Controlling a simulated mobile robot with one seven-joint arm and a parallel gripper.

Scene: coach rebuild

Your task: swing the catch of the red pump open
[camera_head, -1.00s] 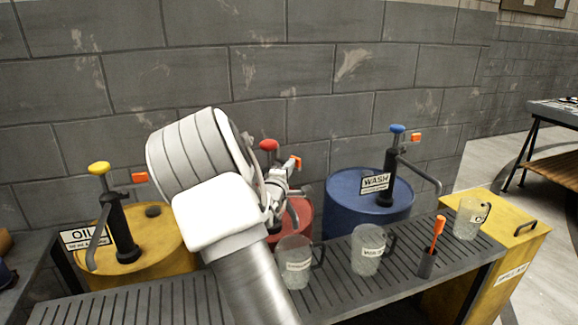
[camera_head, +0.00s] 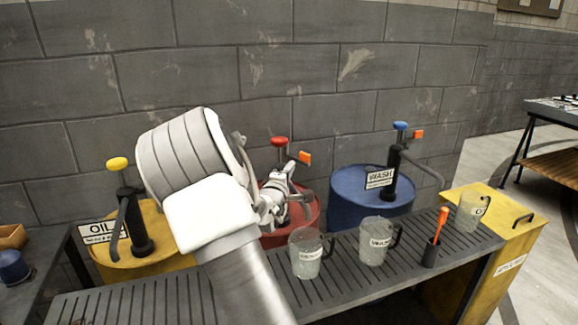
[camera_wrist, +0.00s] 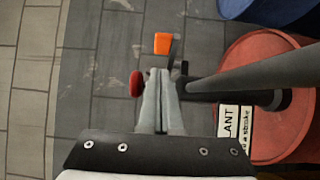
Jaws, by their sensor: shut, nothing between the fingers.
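The red pump stands on a red drum (camera_head: 307,207) and has a red knob (camera_head: 279,141) on top. Its orange-tipped catch (camera_head: 305,158) points to the right of the knob. In the wrist view the catch (camera_wrist: 162,43) shows just beyond my fingertips, with the red knob (camera_wrist: 136,84) to their left. My gripper (camera_head: 289,172) is shut and empty beside the pump, close to the catch; I cannot tell whether they touch. It also shows in the wrist view (camera_wrist: 163,75). My arm and gripper hide much of the pump body in the head view.
A blue WASH drum (camera_head: 345,205) and its pump stand right of the red one. A yellow OIL drum (camera_head: 172,235) stands left, partly behind my arm. Glass mugs (camera_head: 306,255) and an orange-handled tool (camera_head: 441,222) stand on the slatted bench (camera_head: 190,300). A wall rises behind.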

